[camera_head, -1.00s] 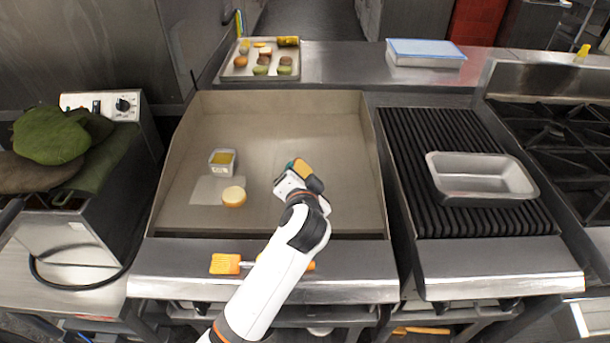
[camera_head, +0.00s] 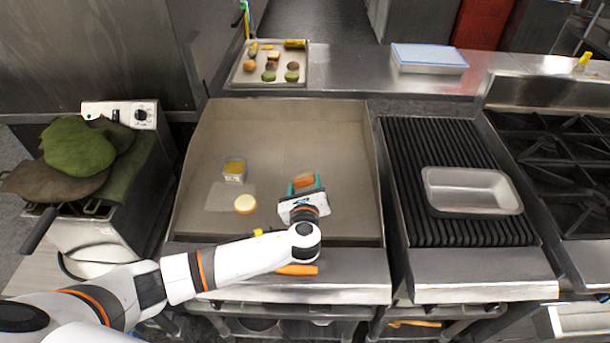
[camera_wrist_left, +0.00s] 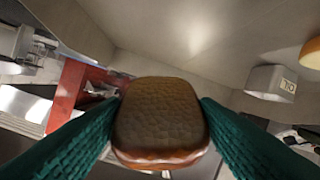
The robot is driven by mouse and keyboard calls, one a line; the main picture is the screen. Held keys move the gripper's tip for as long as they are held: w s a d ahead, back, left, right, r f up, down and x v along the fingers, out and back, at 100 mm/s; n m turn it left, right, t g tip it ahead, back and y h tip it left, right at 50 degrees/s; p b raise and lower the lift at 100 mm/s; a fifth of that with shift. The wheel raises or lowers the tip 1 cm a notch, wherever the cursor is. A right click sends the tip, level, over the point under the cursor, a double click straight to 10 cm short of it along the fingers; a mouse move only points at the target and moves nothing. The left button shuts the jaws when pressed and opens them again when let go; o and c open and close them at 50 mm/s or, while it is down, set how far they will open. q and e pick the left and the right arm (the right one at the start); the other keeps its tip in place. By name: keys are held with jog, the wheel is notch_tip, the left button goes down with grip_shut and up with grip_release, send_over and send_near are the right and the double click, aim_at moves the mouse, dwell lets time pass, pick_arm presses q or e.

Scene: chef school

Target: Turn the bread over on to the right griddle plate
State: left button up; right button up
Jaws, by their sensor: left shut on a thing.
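My left gripper (camera_head: 305,186) is shut on a brown, toasted-looking piece of bread (camera_wrist_left: 160,120). In the left wrist view the bread sits between the two teal fingers, browned face toward the camera. In the head view the bread (camera_head: 303,180) shows as a small brown patch between the teal fingertips, over the right half of the flat griddle (camera_head: 290,130). I cannot tell whether it touches the griddle. The ribbed grill plate (camera_head: 440,145) is further right. My right gripper is not in view.
A pale round bun (camera_head: 245,204) and a small butter tub (camera_head: 235,168) are on the griddle's left side. A metal pan (camera_head: 472,190) sits on the ribbed grill. An orange-handled tool (camera_head: 297,270) lies on the front ledge, partly behind my arm. The griddle's back half is clear.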

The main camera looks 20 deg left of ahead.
pick_arm(q)
jog(key=m+p, duration=0.1)
jog(key=m, duration=0.1)
jog(key=m+p, duration=0.1)
jog(key=shift+w+r+m+p, duration=0.25)
jog(key=shift+m+p, duration=0.05)
jog(key=shift+p, duration=0.05)
notch_tip(320, 180, down, 7)
jog(key=b, duration=0.5)
jog(key=shift+a, duration=0.1)
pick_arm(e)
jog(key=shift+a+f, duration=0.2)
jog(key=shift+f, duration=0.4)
pick_arm(q)
jog(key=shift+r, duration=0.1)
jog(key=o, duration=1)
jog(key=shift+o, duration=0.2)
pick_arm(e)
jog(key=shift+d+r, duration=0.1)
pick_arm(q)
jog(key=shift+p+v, duration=1)
jog(key=shift+v, duration=0.2)
jog(key=p+v, duration=0.4)
jog(key=v, duration=0.3)
jog(key=shift+s, duration=0.35)
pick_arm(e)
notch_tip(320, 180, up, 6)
